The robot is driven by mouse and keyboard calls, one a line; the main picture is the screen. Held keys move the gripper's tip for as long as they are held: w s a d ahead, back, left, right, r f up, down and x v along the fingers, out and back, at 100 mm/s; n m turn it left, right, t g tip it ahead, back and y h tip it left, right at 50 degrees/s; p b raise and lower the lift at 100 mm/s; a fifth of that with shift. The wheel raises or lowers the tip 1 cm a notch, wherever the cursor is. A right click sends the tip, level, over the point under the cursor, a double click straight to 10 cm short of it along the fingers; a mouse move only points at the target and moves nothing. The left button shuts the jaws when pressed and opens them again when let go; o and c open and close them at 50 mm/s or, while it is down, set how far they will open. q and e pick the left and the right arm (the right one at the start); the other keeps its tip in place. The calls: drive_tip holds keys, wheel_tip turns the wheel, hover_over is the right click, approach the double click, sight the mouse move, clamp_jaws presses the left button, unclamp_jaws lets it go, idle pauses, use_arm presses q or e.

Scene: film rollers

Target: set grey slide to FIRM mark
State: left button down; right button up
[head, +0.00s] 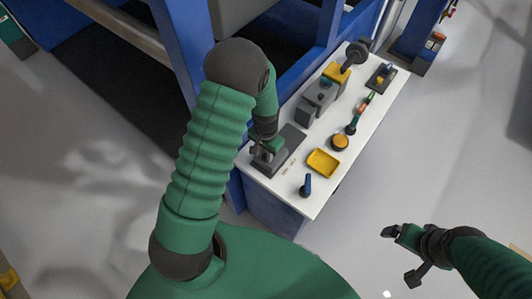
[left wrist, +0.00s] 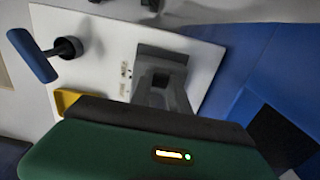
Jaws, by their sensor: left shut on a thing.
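The grey slide (head: 262,160) is at the near left end of the white table, on a dark grey base plate (head: 292,136). My left gripper (head: 266,151) reaches down from above and is shut on the slide. Its fingers hide part of the slide. In the left wrist view the dark base plate (left wrist: 162,54) shows beyond my green gripper body. Small marks (head: 288,168) lie on the table beside the slide; they also show in the left wrist view (left wrist: 125,78), too small to read. My right gripper (head: 399,257) is open and empty, off the table's right side.
A yellow tray (head: 322,163), a blue-handled lever (head: 306,185) and a round yellow knob (head: 340,142) stand near the slide. Grey blocks (head: 318,97) and a dark wheel (head: 357,53) stand farther back. A blue frame (head: 180,45) borders the table's left side.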

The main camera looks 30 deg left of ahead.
use_arm(q)
drive_tip(key=shift+s, duration=0.1)
drive_tip(key=shift+s, duration=0.4)
drive_tip(key=c, duration=1.2)
unclamp_jaws()
drive_tip(key=shift+c, duration=0.2)
drive_tip(key=shift+w, duration=0.1)
wheel_tip(320, 180, up, 17)
drive_tip(key=shift+f, duration=0.15)
drive_tip(key=shift+a, duration=0.1)
